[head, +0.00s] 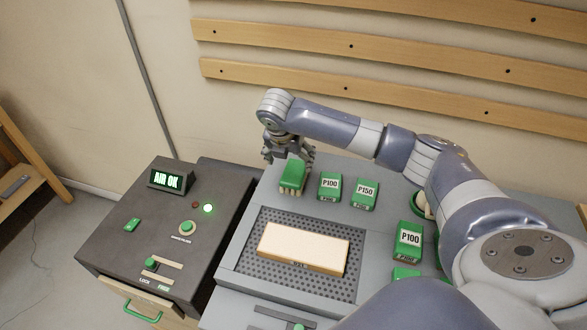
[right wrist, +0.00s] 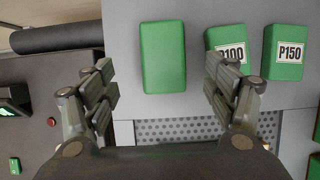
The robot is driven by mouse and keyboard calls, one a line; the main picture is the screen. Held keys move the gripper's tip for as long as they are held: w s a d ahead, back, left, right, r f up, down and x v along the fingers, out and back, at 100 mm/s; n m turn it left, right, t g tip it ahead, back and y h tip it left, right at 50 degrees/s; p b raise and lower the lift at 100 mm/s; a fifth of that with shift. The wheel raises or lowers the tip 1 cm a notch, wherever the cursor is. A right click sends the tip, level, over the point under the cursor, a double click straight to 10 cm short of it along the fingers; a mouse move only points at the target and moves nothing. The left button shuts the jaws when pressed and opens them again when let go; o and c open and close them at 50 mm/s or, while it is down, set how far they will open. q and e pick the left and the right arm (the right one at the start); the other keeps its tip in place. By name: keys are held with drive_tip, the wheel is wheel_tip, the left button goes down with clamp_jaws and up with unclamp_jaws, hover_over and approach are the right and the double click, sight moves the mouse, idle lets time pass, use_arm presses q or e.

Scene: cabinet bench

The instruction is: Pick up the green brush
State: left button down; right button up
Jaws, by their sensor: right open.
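The green brush (head: 292,176) stands at the back left of the grey bench top, with a green block on top and pale bristles below. In the right wrist view its plain green top (right wrist: 163,57) lies between and ahead of the fingers. My right gripper (head: 288,153) is above and just behind the brush in the head view. In the right wrist view the right gripper (right wrist: 165,90) has its two fingers spread wide, with nothing between the tips touching them. My left gripper is not in view.
Green blocks marked P100 (head: 329,186) and P150 (head: 365,193) stand right of the brush. Another P100 block (head: 408,240) is further right. A wooden board (head: 303,249) lies on the perforated plate (head: 251,268). A dark control box (head: 170,230) reads AIR OK.

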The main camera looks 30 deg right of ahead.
sight(294, 172)
drive_tip(key=x, duration=0.3)
drive_tip(key=shift+s+f, duration=0.15)
drive_tip(key=shift+s, duration=0.05)
drive_tip(key=p+x, duration=0.2)
drive_tip(key=x, duration=0.2)
drive_tip(key=shift+d+f, duration=0.1)
drive_tip(key=shift+f, duration=0.3)
drive_tip(key=shift+w+d+f, duration=0.1)
drive_tip(key=shift+f, duration=0.35)
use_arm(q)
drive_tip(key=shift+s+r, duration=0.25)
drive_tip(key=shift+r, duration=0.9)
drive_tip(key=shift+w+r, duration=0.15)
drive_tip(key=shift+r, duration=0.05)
use_arm(e)
drive_tip(key=shift+f, duration=0.2)
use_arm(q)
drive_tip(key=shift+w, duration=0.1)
use_arm(e)
drive_tip(key=c, duration=1.2)
